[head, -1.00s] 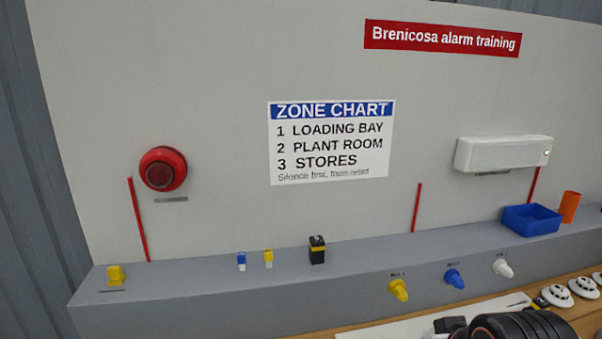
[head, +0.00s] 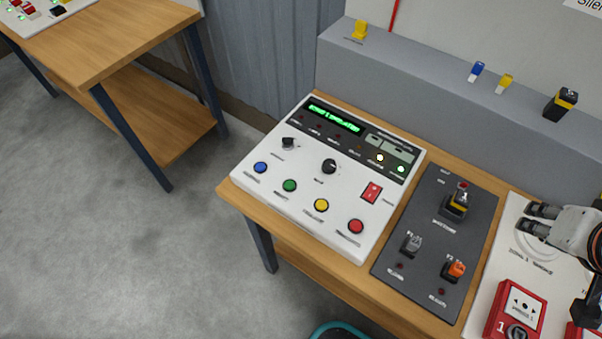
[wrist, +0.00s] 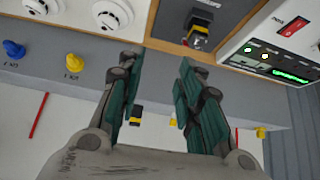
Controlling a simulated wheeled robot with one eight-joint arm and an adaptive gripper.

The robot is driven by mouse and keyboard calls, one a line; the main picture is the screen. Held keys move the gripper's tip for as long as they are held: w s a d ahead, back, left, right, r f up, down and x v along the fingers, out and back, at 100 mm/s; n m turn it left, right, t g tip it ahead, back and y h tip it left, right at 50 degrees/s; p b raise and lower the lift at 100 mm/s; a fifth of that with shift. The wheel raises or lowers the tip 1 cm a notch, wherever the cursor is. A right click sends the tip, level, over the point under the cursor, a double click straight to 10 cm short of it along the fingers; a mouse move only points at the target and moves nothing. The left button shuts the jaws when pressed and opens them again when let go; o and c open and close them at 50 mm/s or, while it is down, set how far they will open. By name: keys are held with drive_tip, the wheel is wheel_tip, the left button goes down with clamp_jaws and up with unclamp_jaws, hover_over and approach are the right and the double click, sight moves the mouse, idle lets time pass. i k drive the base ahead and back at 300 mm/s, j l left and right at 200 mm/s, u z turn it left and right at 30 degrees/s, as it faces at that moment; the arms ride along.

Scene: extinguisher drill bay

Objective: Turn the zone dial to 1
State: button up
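A white control panel (head: 322,228) lies on the wooden bench in the head view, with a lit green display (head: 334,114). It bears two black knobs, a left one (head: 288,143) and a right one (head: 329,166). Their labels are too small to read, so I cannot tell which is the zone dial or where either points. My gripper (head: 537,219) is at the right edge of the head view, well right of the panel. In the wrist view my gripper (wrist: 158,65) has its fingers apart with nothing between them. Part of the panel (wrist: 270,48) shows there at upper right.
Blue, green, yellow and red buttons line the panel's front, with a red rocker switch (head: 371,192) at right. A dark switch panel (head: 425,250) with upright switches stands between it and my gripper. A red call point (head: 515,311) is at lower right. A grey ledge (head: 430,85) runs behind.

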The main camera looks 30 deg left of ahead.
sight(329, 166)
drive_tip(key=u, duration=1.4)
